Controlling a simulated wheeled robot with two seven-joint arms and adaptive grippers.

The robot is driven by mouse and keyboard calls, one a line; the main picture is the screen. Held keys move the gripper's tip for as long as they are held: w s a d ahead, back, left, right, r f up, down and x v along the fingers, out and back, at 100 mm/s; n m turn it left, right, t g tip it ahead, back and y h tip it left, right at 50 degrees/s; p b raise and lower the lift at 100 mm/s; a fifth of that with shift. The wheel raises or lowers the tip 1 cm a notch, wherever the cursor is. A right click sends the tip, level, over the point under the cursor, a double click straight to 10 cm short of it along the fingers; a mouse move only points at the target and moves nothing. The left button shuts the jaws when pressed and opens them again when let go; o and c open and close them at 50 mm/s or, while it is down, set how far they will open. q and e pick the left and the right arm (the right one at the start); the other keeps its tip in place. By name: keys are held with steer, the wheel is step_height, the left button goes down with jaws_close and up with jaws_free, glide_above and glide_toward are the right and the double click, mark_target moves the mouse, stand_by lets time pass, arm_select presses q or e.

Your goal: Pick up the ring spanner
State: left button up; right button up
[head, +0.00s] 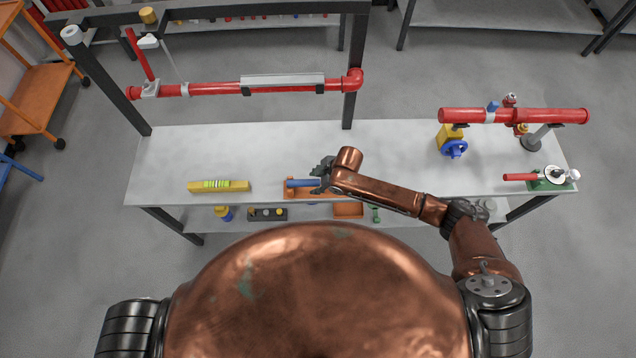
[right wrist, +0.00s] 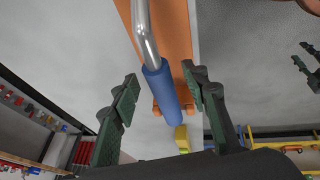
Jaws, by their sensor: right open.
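The ring spanner (head: 303,183) shows its blue handle over an orange tray (head: 290,193) at the front edge of the table. In the right wrist view, its blue grip (right wrist: 160,90) and bent metal shaft (right wrist: 143,35) are clear; its ring end is out of view. My right gripper (head: 322,175) is at the right end of the blue handle. In the right wrist view, its fingers (right wrist: 160,78) are open, one on each side of the blue grip, with gaps. Dark green fingers (right wrist: 308,62) at that view's right edge look like my left gripper, partly cut off.
A yellow level (head: 218,186) lies left of the tray. A red-handled tool (head: 522,177) lies at the right end. The table's middle (head: 230,150) is clear. A lower shelf holds several small items.

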steer(key=shift+w+a+f, duration=0.15)
steer(key=shift+a+f, duration=0.15)
steer(key=shift+f, duration=0.3)
steer(key=shift+c, duration=0.6)
jaws_close()
